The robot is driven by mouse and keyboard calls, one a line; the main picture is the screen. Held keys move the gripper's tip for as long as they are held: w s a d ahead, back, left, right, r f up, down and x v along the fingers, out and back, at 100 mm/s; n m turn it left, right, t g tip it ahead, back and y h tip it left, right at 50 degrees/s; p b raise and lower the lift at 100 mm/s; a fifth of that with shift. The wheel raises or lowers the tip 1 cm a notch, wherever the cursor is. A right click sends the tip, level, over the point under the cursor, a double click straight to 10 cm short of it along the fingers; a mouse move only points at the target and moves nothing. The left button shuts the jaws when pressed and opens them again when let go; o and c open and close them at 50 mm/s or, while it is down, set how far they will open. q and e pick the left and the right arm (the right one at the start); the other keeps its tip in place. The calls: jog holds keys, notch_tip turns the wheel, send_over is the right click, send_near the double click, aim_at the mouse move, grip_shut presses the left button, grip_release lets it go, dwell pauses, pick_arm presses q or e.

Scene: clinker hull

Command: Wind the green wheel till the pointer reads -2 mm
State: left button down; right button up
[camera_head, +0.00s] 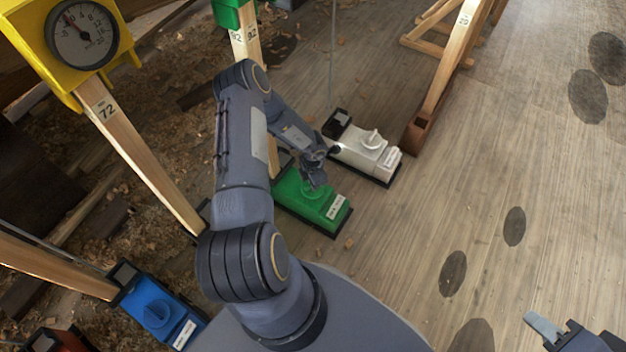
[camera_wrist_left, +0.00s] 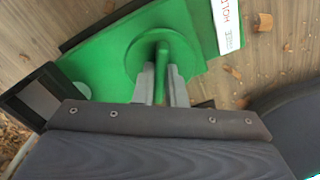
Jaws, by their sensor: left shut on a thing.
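The green wheel (camera_wrist_left: 152,52), a round disc with a raised grip bar, sits on top of a green box (camera_head: 325,206) on the floor. My left gripper (camera_wrist_left: 161,85) is shut on the wheel's bar, one finger on each side. In the head view my left gripper (camera_head: 314,178) comes down on the box from above and partly hides the wheel. A green housing (camera_head: 228,14) on a post numbered 92 is cut off by the top edge, and no dial or pointer shows on it. My right gripper (camera_head: 548,330) is partly in view at the bottom right, away from the boxes.
A white box (camera_head: 365,152) with a knob stands just beyond the green one. A blue box (camera_head: 158,308) with a knob is at the lower left. A yellow dial gauge (camera_head: 82,34) tops a leaning post numbered 72 (camera_head: 140,150).

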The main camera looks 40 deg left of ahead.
pick_arm(q)
jog(key=m+p, duration=0.1)
jog(key=m, duration=0.1)
jog(key=shift+m, duration=1.7)
jog(key=c, duration=1.5)
grip_release()
jog(key=shift+r+p, duration=0.1)
jog(key=shift+p, duration=0.2)
notch_tip(320, 180, up, 8)
jog(key=p, duration=0.3)
jog(key=shift+f, duration=0.2)
